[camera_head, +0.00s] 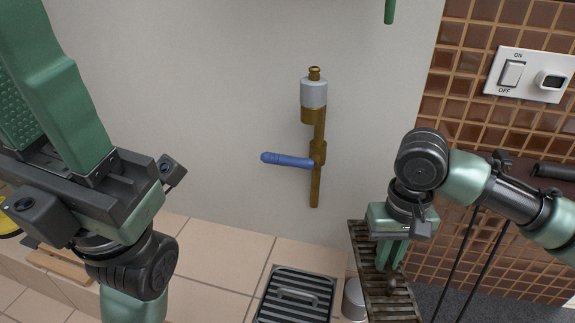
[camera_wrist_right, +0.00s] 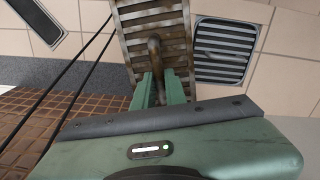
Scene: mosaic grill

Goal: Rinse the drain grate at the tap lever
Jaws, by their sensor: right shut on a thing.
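The tap is a brass pipe (camera_head: 316,185) with a grey collar on the wall. Its blue tap lever (camera_head: 287,160) points left, roughly level. My right gripper (camera_head: 392,258) is shut on the handle of a brown, stained slatted grate, which I take as the drain grate (camera_head: 405,306). The grate is below and right of the lever, apart from it. In the right wrist view the fingers (camera_wrist_right: 161,90) close around the brown handle, with the grate's slats (camera_wrist_right: 150,18) beyond. My left gripper (camera_head: 50,110) is large at the left, its fingertips out of frame.
A dark slatted grate with a grey handle (camera_head: 297,294) lies on the tiled floor. A grey cylinder (camera_head: 353,298) stands between it and the held grate. A white switch panel (camera_head: 529,75) is on the brown tiled wall. Black cables hang beside my right arm. The wall around the lever is clear.

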